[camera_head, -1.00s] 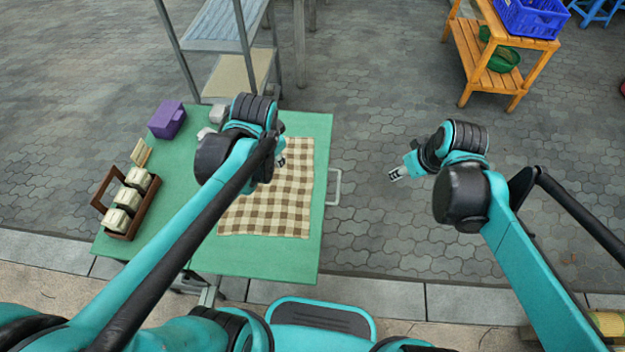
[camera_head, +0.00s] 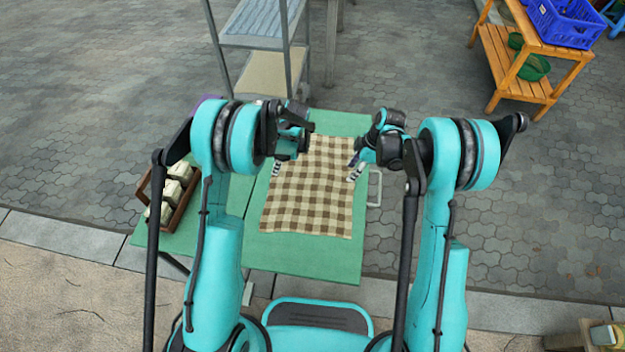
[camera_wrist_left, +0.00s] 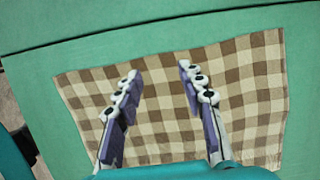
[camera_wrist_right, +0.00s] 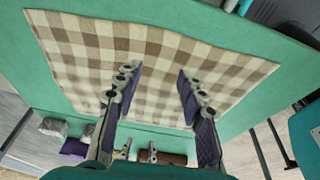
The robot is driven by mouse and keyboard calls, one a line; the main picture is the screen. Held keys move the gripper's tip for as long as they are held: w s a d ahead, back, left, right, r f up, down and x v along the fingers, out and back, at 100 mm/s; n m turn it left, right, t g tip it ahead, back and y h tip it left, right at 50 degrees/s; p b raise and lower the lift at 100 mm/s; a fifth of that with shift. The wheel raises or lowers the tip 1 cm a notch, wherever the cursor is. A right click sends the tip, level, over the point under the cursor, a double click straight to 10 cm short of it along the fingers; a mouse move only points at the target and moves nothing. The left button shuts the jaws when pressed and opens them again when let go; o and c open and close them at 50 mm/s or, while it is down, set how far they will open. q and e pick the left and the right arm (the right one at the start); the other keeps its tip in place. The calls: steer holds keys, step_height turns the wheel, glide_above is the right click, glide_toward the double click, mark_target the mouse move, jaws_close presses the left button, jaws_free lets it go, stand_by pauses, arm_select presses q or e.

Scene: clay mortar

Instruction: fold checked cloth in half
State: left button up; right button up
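A brown and cream checked cloth (camera_head: 308,195) lies flat and spread out on the green table (camera_head: 300,262). It also shows in the left wrist view (camera_wrist_left: 255,85) and in the right wrist view (camera_wrist_right: 90,50). My left gripper (camera_head: 277,170) is at the cloth's left edge; its fingers (camera_wrist_left: 158,75) are apart with nothing between them but cloth seen beyond. My right gripper (camera_head: 354,172) is at the cloth's right edge; its fingers (camera_wrist_right: 155,78) are also apart and empty. Whether either touches the cloth cannot be told.
A brown wooden caddy (camera_head: 180,205) with pale blocks stands on the table's left, partly behind my left arm. A metal handle (camera_head: 376,188) juts from the table's right side. A shelf rack (camera_head: 268,75) stands behind; a wooden stand with a blue crate (camera_head: 565,22) is far right.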

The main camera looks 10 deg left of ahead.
mark_target(278, 177)
arm_select(q)
step_height(278, 177, down, 6)
steer(key=shift+r, duration=0.1)
arm_select(e)
step_height(278, 177, down, 6)
steer(key=shift+d, duration=0.1)
arm_select(q)
steer(key=shift+c, duration=0.3)
arm_select(e)
steer(key=shift+f, duration=0.1)
steer(key=shift+c, duration=0.3)
arm_select(q)
steer(key=c, duration=0.5)
arm_select(e)
steer(key=c, duration=0.5)
arm_select(q)
steer(key=shift+f, duration=0.25)
jaws_close()
arm_select(e)
steer(key=shift+f, duration=0.1)
jaws_close()
arm_select(q)
steer(key=shift+r, duration=0.1)
